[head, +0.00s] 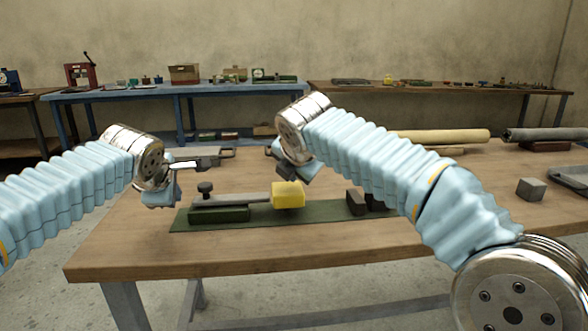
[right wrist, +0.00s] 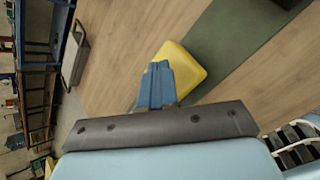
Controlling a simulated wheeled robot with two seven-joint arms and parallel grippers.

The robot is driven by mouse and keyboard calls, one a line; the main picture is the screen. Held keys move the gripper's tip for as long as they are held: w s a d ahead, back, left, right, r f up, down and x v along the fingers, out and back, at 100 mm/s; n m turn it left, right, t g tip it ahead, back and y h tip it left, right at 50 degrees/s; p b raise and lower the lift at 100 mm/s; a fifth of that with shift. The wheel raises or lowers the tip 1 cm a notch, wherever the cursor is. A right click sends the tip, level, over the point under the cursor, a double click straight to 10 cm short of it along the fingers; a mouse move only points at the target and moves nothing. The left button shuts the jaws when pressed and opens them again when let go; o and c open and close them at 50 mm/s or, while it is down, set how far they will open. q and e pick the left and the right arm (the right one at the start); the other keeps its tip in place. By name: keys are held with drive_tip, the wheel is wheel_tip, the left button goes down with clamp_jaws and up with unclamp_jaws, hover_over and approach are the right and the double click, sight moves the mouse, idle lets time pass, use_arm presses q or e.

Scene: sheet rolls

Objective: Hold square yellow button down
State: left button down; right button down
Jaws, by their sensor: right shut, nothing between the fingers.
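The square yellow button (head: 288,195) is a block at the right end of a grey lever bar (head: 235,199), which rests over a dark green base on the wooden table. My right gripper is above and close to the button in the head view, its fingers mostly hidden by the wrist. In the right wrist view its blue fingers (right wrist: 157,68) are shut and empty, overlapping one edge of the yellow button (right wrist: 188,68). I cannot tell whether they touch it. My left gripper (head: 178,180) hangs left of the lever; its finger gap is unclear.
A dark knob (head: 205,187) stands on the lever's left end. A dark block (head: 356,201) sits right of the button on the green mat (head: 325,214). A grey tray (head: 205,155) lies behind. Rolls (head: 445,136) and a grey block (head: 531,189) are at right.

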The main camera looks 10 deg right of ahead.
sight(294, 193)
drive_tip(key=shift+f, duration=2.5)
drive_tip(key=shift+s, duration=0.1)
use_arm(q)
drive_tip(key=shift+d, duration=0.1)
